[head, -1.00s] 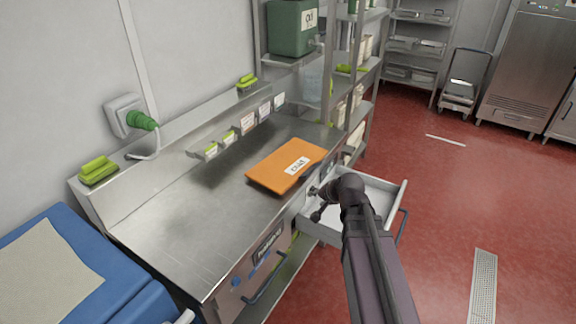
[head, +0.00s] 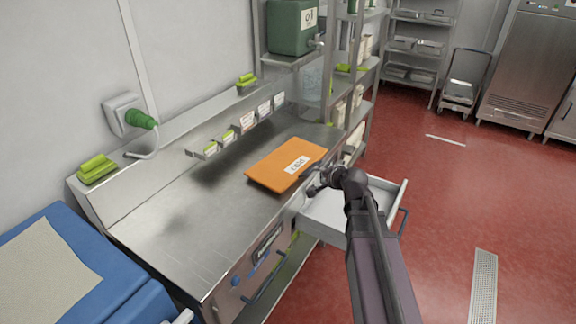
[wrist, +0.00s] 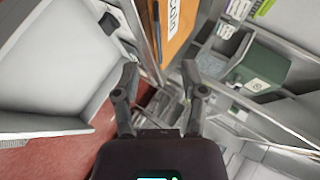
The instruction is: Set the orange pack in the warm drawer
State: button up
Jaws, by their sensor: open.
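The orange pack (head: 275,168), flat with a white label, lies on the steel counter (head: 190,220) near its front edge. In the wrist view the pack (wrist: 178,22) shows at the top centre. An open pale drawer (head: 336,217) is pulled out below the counter's front edge, and its inside that I can see is empty. It fills the left of the wrist view (wrist: 55,75). My gripper (head: 317,183) is open and empty, beside the pack's right front corner and above the drawer. In the wrist view its two fingers (wrist: 160,76) stand apart with nothing between them.
A shut front with a blue handle (head: 268,278) and an unreadable label sits left of the open drawer. Shelves with a green container (head: 292,27) stand behind the counter.

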aim_at(308, 173)
jog(key=b+x, duration=0.3)
jog(key=x, duration=0.4)
jog(key=shift+w+f+b, duration=0.2)
jog(key=shift+w+b, duration=0.05)
jog(key=shift+b, duration=0.05)
jog(key=shift+b+x, duration=1.45)
jog(key=shift+x, duration=1.15)
grip_shut()
